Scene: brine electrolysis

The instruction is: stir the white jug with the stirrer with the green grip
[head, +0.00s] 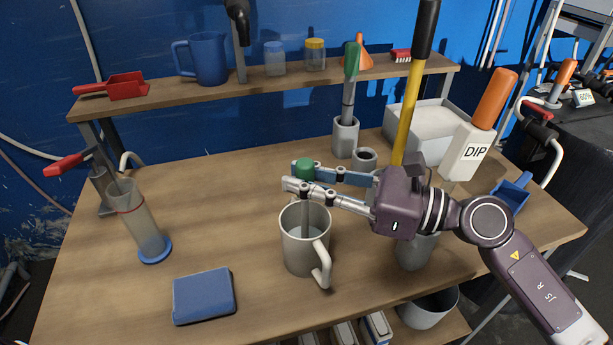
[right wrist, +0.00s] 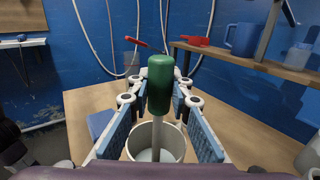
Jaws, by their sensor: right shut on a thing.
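The white jug (head: 296,257) stands upright on the wooden bench, with its handle towards the front right. It also shows in the right wrist view (right wrist: 171,141), below my fingers. The stirrer's green grip (head: 304,168) sticks up above my right gripper (head: 296,187), and its grey shaft goes down into the jug. In the right wrist view the green grip (right wrist: 160,85) stands between the fingers. My right gripper is shut on the stirrer, just above the jug's rim. The stirrer's lower end is hidden inside the jug. My left gripper is not in view.
A second green-handled tool (head: 351,62) stands in a grey holder behind. A blue-based cylinder (head: 145,232) and blue pad (head: 203,296) are left. Bench between cylinder and jug is clear.

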